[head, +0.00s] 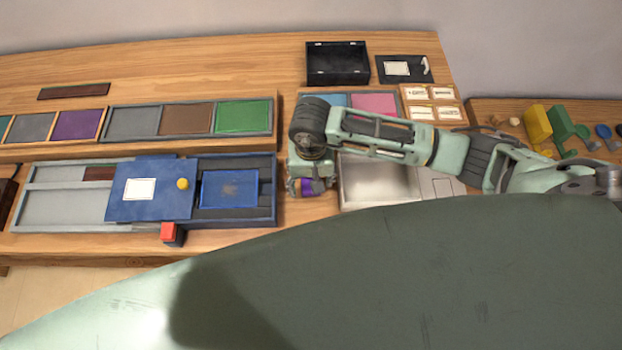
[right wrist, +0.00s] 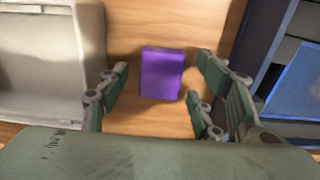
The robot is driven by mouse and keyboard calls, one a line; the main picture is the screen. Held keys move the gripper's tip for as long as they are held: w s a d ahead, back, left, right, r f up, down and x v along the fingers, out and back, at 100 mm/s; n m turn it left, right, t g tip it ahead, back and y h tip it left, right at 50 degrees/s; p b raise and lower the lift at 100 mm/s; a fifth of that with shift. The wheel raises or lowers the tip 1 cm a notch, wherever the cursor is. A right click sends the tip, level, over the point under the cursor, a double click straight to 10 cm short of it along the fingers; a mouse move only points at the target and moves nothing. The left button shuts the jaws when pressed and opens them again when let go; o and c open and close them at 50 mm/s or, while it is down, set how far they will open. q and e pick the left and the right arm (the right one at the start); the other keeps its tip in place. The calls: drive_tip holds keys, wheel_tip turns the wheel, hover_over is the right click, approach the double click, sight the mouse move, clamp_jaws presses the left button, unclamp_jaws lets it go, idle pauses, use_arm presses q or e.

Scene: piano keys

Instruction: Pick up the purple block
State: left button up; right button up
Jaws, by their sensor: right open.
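The purple block (right wrist: 161,73) lies on the wooden table in the right wrist view. In the head view a bit of purple (head: 318,186) shows at my right gripper (head: 306,187), which partly hides it. My right gripper (right wrist: 158,84) is open above the block. One finger is to the block's left and two are to its right, with wood visible between them and the block. My left gripper is in neither view.
A blue box (head: 265,213) with a sliding lid (head: 145,208) and a red block (head: 168,231) is left of the gripper. A pale tray (head: 380,203) is close on its right. Coloured panels (head: 243,115) and a black box (head: 336,64) are behind.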

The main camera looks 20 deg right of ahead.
drive_tip(key=shift+f, duration=0.35)
drive_tip(key=shift+c, duration=0.4)
drive_tip(key=c, duration=1.2)
drive_tip(key=shift+r, duration=0.15)
